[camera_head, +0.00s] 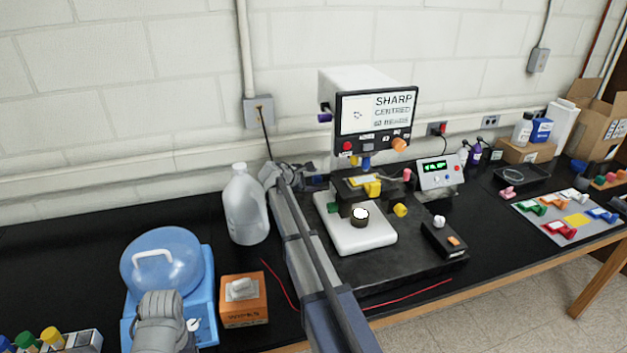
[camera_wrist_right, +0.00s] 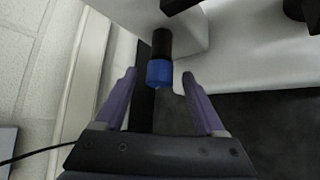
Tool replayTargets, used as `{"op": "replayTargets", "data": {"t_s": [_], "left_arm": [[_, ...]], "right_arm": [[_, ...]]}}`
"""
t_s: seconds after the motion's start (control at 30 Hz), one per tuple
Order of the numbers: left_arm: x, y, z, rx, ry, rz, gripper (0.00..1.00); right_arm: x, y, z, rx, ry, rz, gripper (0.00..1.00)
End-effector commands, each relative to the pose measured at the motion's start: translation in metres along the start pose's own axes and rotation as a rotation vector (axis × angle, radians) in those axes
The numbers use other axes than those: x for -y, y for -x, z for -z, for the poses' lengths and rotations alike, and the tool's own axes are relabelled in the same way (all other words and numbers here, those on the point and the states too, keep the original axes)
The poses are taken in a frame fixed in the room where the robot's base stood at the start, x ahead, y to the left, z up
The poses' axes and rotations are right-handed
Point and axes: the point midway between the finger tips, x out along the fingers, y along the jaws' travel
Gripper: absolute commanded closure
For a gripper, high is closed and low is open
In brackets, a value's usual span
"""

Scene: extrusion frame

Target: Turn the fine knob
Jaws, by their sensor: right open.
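A blue-tipped black knob (camera_wrist_right: 160,73) sticks out of a white body in the right wrist view. I cannot tell for sure that it is the fine knob. My right gripper (camera_wrist_right: 160,78) is open, its purple fingers on either side of the blue tip in the picture; contact is not visible. In the head view the right gripper (camera_head: 316,183) is at the left side of the microscope (camera_head: 358,232), whose white base and dark stage show. My arm hides part of that side. My left gripper's jaws do not show; a grey arm part of mine is at the bottom left.
A screen (camera_head: 376,113) reading "SHARP" tops the microscope. A translucent jug (camera_head: 246,205) stands left of my right arm. A wipes box (camera_head: 243,302) and a blue domed device (camera_head: 165,265) are at the left. A small control box (camera_head: 442,240) and display unit (camera_head: 440,173) stand right.

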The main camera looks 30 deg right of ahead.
Motion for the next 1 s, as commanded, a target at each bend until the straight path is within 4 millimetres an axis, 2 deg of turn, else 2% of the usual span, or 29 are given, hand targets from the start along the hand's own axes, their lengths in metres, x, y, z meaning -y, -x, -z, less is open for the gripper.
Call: {"op": "replayTargets", "data": {"t_s": [0.5,1.0], "left_arm": [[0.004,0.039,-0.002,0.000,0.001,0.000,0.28],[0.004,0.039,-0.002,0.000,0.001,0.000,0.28]], "right_arm": [[-0.001,0.071,-0.002,-0.001,0.001,-0.001,0.28],[0.000,0.075,0.000,0.000,0.000,0.000,0.28]]}}
